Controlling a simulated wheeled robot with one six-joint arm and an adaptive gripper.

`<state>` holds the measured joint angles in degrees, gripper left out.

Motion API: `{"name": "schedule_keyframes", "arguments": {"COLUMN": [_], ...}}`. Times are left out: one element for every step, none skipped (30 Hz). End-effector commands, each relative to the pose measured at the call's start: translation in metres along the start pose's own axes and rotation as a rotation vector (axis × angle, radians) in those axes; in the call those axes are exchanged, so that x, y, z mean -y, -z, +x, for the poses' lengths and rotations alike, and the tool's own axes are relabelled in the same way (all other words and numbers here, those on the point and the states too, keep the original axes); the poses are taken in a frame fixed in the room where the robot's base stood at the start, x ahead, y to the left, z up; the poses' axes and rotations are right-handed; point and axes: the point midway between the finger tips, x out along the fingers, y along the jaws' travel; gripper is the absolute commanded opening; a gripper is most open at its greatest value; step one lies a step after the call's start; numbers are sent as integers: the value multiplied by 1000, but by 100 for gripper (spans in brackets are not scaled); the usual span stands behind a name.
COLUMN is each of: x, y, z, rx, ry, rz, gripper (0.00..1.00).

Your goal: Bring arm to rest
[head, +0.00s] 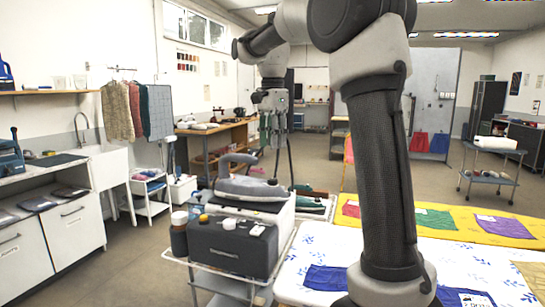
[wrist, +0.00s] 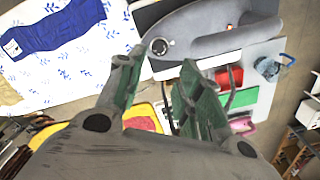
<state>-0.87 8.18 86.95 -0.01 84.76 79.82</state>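My arm (head: 378,150) stands up from the right foreground, bends over at the top of the head view and reaches left. My gripper (head: 274,130) hangs from its end with the fingers pointing down, above the floor and counters in the picture. In the wrist view my gripper (wrist: 158,100) shows two grey fingers with green pads, spread apart. I see nothing held between them.
A cart with a dark grey case (head: 232,247) and a grey iron-like appliance (head: 250,187) stands in front. A white patterned table (head: 300,262) with folded cloths is at the right, a yellow cloth strip (head: 480,226) behind it. Open floor (head: 135,255) lies left.

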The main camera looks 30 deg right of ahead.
Motion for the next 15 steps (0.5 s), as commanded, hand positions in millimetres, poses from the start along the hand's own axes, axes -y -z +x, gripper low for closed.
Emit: {"name": "schedule_keyframes", "arguments": {"x": [0, 0, 0, 0, 0, 0, 0, 0, 0, 0, 0, 0, 0, 0, 0], "y": [0, 0, 0, 0, 0, 0, 0, 0, 0, 0, 0, 0, 0, 0, 0], "z": [-5, -7, -9, -10, -11, -11, -12, -11, -11, -11, -11, -11, -11, -11, -11], "rx": [0, 0, 0, 0, 0, 0, 0, 0, 0, 0, 0, 0, 0, 0, 0], "ry": [0, 0, 0, 0, 0, -1, -1, -1, -1, -1, -1, -1, -1, -1, -1], "rz": [0, 0, 0, 0, 0, 0, 0, 0, 0, 0, 0, 0, 0, 0, 0], "gripper": [36, 36, 36, 36, 36, 36, 36, 36, 36, 36, 36, 36, 36, 36, 36]}}
